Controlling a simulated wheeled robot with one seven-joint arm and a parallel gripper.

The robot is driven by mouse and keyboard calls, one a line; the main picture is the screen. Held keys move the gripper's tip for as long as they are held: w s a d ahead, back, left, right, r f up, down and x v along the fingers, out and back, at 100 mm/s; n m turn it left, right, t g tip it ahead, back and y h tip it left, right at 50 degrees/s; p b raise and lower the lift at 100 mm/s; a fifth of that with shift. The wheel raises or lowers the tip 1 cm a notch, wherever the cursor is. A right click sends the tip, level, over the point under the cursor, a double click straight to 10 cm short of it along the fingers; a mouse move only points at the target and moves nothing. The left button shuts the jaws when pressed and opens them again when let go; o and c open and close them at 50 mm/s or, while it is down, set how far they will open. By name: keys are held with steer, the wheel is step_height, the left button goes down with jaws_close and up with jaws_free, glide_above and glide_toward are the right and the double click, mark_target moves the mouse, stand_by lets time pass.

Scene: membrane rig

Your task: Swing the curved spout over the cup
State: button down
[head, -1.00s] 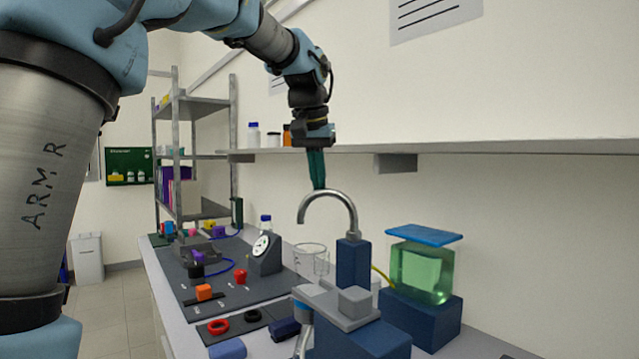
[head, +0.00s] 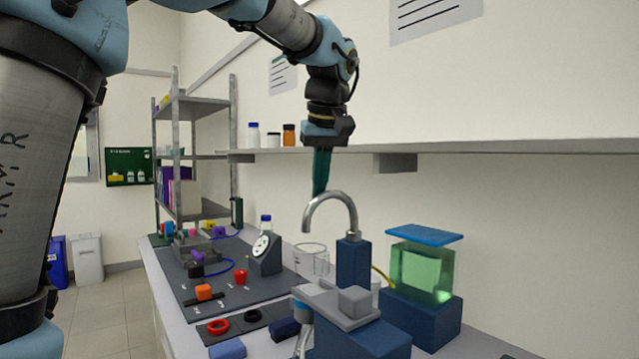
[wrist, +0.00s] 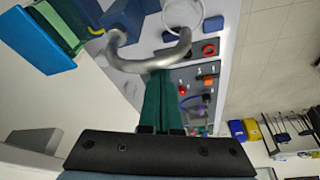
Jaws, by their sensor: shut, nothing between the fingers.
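The curved metal spout (head: 331,196) arches left from the top of a blue post; it also shows in the wrist view (wrist: 152,64). My gripper (head: 319,192) is shut and empty, its green fingers pointing down at the left side of the arch. In the wrist view my gripper (wrist: 164,84) has its fingertips close beside the spout; I cannot tell whether they touch. A clear glass vessel (head: 311,259), possibly the cup, stands behind and below the spout's open end. I cannot tell whether the spout's end is above it.
A green-filled tank (head: 422,272) with a blue lid stands on a blue block at right. A grey-topped blue unit (head: 355,325) is in front of the post. A shelf (head: 480,147) runs along the wall behind.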

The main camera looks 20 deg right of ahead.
steer(key=shift+s, duration=0.45)
stand_by(0.3)
step_height(320, 180, up, 9)
steer(key=shift+w, duration=0.45)
stand_by(0.3)
steer(key=shift+r, duration=0.1)
